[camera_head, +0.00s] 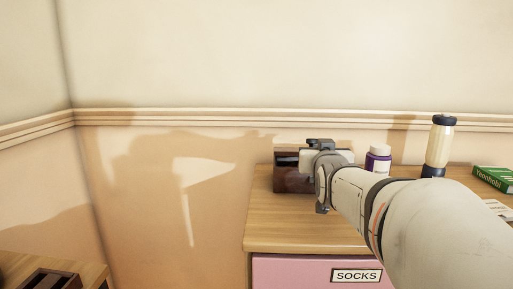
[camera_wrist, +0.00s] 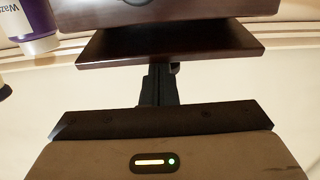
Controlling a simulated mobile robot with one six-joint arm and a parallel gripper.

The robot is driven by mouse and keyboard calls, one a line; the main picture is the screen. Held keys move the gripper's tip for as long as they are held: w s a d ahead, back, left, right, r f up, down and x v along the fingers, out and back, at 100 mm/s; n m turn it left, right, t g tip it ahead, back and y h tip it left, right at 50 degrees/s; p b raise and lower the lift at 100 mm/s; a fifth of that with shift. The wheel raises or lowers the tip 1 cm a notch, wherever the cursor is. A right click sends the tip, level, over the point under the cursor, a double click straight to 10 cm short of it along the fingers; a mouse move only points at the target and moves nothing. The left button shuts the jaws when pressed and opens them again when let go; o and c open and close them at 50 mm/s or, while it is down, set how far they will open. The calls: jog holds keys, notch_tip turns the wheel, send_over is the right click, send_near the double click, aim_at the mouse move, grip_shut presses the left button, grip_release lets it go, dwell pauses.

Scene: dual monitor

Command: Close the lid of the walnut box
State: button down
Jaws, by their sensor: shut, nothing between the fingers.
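The dark brown walnut box (camera_head: 291,181) stands at the back left of the wooden dresser top, partly hidden behind my gripper (camera_head: 312,160). In the wrist view, which is turned upside down, the box body (camera_wrist: 215,10) is at the top edge. The dark slab beside it looks like its lid (camera_wrist: 110,46), with a dark gap between the two, so the lid appears raised. My gripper's shut, empty fingers (camera_wrist: 158,78) reach to the lid's edge. I cannot tell whether they touch it.
A purple and white bottle (camera_head: 378,159) stands right of the box. Further right are a cream bottle with dark ends (camera_head: 439,146) and a green box (camera_head: 493,179). The wall (camera_head: 250,60) is close behind. The dresser top's front left (camera_head: 290,229) is clear.

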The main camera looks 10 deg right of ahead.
jog(key=shift+s+a+f+b, duration=0.1)
jog(key=shift+f+b, duration=0.2)
jog(key=shift+f, duration=0.1)
jog(key=shift+s+a+f+b, duration=0.1)
jog(key=shift+f+b, duration=0.15)
jog(key=shift+f, duration=0.15)
